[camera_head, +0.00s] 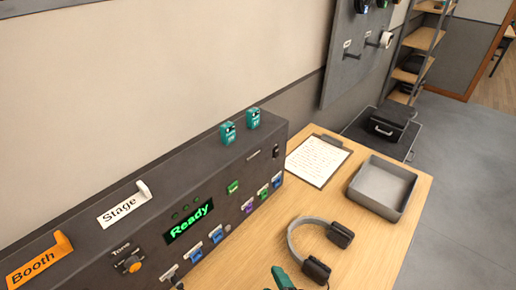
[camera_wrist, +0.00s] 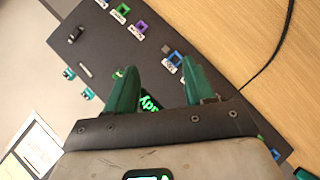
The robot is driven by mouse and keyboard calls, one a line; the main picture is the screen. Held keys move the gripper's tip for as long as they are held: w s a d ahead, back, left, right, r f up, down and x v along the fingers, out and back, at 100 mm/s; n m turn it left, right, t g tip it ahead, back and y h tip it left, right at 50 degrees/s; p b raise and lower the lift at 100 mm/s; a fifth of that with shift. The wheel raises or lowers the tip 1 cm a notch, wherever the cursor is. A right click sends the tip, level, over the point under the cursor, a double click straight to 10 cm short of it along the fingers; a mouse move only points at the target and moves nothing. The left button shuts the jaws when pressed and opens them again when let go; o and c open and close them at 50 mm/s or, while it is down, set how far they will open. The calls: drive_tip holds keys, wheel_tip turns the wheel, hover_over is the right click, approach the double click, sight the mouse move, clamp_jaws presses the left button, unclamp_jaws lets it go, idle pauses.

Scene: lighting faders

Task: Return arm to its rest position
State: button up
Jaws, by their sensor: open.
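My gripper (camera_wrist: 158,72) shows in the wrist view as two green fingers spread apart with nothing between them. A green fingertip, likely mine, shows at the bottom edge of the head view (camera_head: 283,279). The dark control console (camera_head: 182,172) lies along the wall with a green "Ready" display (camera_head: 189,223), a knob (camera_head: 129,264) and several coloured switches. In the wrist view the console (camera_wrist: 98,52) lies beyond my fingers, and one finger partly hides the display. I cannot tell the exact gap between fingers and console. The rest of my arm is out of view.
Headphones (camera_head: 316,270), a clipboard (camera_head: 318,160) and a grey tray (camera_head: 376,204) sit on the wooden desk (camera_head: 385,243). Open floor (camera_head: 470,190) lies right of the desk. A dark cable (camera_wrist: 276,55) crosses the desk.

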drive_tip(key=s+d+f+m+g+h, duration=0.1)
drive_tip(key=d+f+m, duration=0.1)
drive_tip(key=d, duration=0.3)
drive_tip(key=s+d+f+m+g+h, duration=0.2)
drive_tip(key=d+m, duration=0.2)
drive_tip(key=d, duration=0.1)
drive_tip(key=s+d+f+m+g+h, duration=0.1)
drive_tip(key=s+d+f+m, duration=0.1)
drive_tip(key=d, duration=0.3)
drive_tip(key=shift+s+d+m+g, duration=0.15)
drive_tip(key=shift+d+m+g, duration=0.25)
drive_tip(key=shift+m, duration=0.1)
drive_tip(key=s+d+f+m+g, duration=0.1)
drive_tip(key=s+d+m+g, duration=0.2)
drive_tip(key=s, duration=0.3)
drive_tip(key=s+d+m+g+b, duration=0.1)
drive_tip(key=s+d+m+g, duration=0.2)
drive_tip(key=s, duration=0.4)
drive_tip(key=shift+s+d+f+m, duration=0.2)
drive_tip(key=shift+d+f+m, duration=0.15)
drive_tip(key=shift+d+m, duration=0.65)
